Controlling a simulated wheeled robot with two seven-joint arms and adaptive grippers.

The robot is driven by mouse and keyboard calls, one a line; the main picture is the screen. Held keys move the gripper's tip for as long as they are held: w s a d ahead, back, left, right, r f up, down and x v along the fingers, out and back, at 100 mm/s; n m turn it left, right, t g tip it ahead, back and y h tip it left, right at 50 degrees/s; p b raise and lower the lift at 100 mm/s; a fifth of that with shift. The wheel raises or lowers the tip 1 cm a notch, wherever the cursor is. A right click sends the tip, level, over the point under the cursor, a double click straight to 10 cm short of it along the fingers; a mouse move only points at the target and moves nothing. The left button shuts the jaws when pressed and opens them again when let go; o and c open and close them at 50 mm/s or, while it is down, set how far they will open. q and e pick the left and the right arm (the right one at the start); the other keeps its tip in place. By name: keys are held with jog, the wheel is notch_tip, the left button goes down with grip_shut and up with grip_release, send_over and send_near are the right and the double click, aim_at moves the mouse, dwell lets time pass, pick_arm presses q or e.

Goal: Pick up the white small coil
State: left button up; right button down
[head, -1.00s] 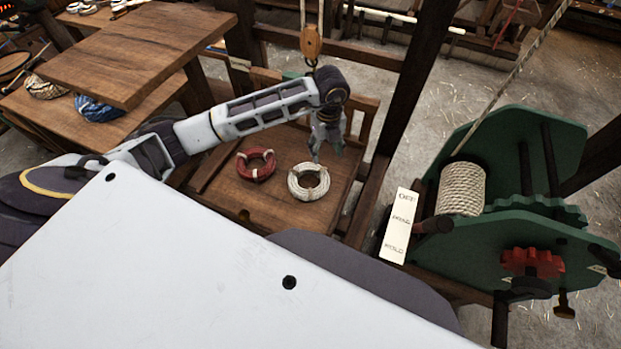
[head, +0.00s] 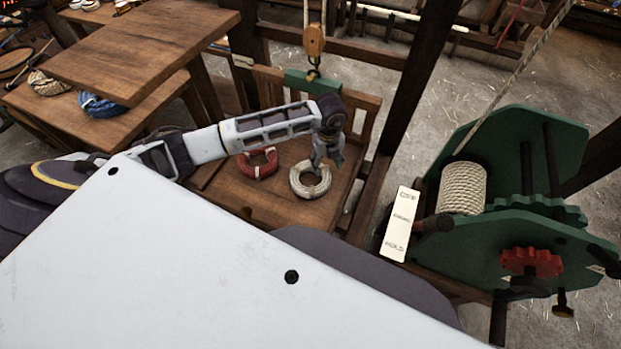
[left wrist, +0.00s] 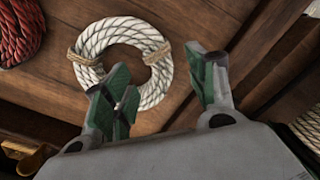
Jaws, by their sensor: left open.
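The white small coil (head: 297,182) lies flat on a wooden platform. In the left wrist view the white coil (left wrist: 95,36) shows as a ring of rope with two tan bindings. My left gripper (head: 326,164) is above the coil's right side. In the left wrist view its green-padded fingers (left wrist: 166,88) are apart, with the coil's lower right part between or below them; whether they touch it I cannot tell. My right gripper is not in view.
A red coil (head: 258,169) lies left of the white one, partly behind my arm. A green winch (head: 520,235) with wound rope and a white label plate (head: 400,224) stand to the right. A hook block (head: 314,42) hangs above a green bar. Wooden tables (head: 145,50) stand left.

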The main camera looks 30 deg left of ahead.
aim_at(325, 171)
pick_arm(q)
jog(key=shift+f, duration=0.45)
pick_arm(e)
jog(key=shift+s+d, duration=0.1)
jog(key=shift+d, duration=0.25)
pick_arm(q)
jog(key=shift+f, duration=0.45)
notch_tip(325, 171, down, 4)
jog(key=shift+s+a+r+p, duration=0.1)
jog(key=shift+r+p, duration=0.15)
jog(key=shift+p, duration=0.2)
jog(key=shift+f, duration=0.4)
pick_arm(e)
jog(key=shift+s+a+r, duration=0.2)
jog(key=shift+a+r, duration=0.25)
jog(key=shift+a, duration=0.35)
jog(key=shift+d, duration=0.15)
